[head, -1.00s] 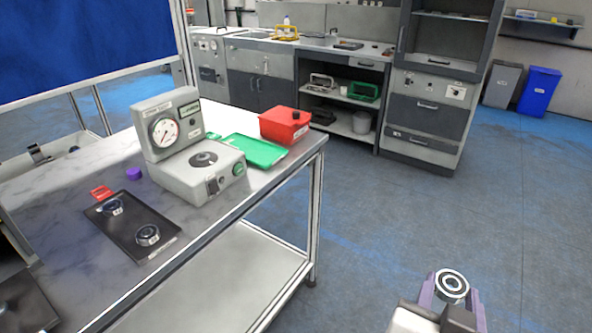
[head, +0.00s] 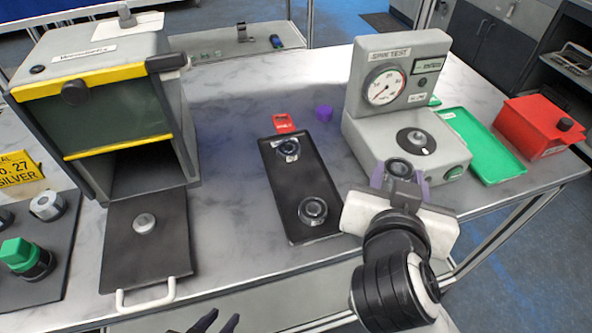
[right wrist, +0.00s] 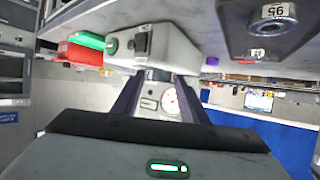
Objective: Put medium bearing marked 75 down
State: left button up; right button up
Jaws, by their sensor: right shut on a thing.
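My right gripper (head: 400,178) is shut on a steel ring bearing (head: 399,168), held in front of the grey spin tester (head: 440,135). The mark on this bearing is not legible. In the right wrist view my right gripper (right wrist: 160,100) shows its purple fingers pointing towards the tester, and the bearing is not clear there. The black tray (head: 296,190) holds two other bearings, one at the far end (head: 288,150) and one at the near end (head: 312,211). My left gripper (head: 222,321) shows two dark fingertips apart at the bottom edge.
A grey and yellow cabinet (head: 100,80) stands at left with a black plate (head: 150,245) before it, a small metal part on it. A green tray (head: 485,150) and red box (head: 540,125) are at right. A purple cap (head: 324,113) lies behind. Bare table separates plate and black tray.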

jog(key=w+a+r+n+t+y+b, duration=0.1)
jog(key=w+a+n+y, duration=0.2)
jog(key=a, duration=0.4)
jog(key=w+a+n+y+b, duration=0.1)
jog(key=w+a+n+y, duration=0.15)
jog(key=a, duration=0.55)
send_over(302, 192)
notch_tip(302, 192, down, 5)
jog(key=shift+b, duration=0.4)
notch_tip(302, 192, down, 4)
jog(key=shift+f+b, duration=0.1)
jog(key=shift+b, duration=0.4)
jog(key=o, duration=1.1)
jog(key=shift+f, duration=0.1)
jog(key=shift+o, duration=0.2)
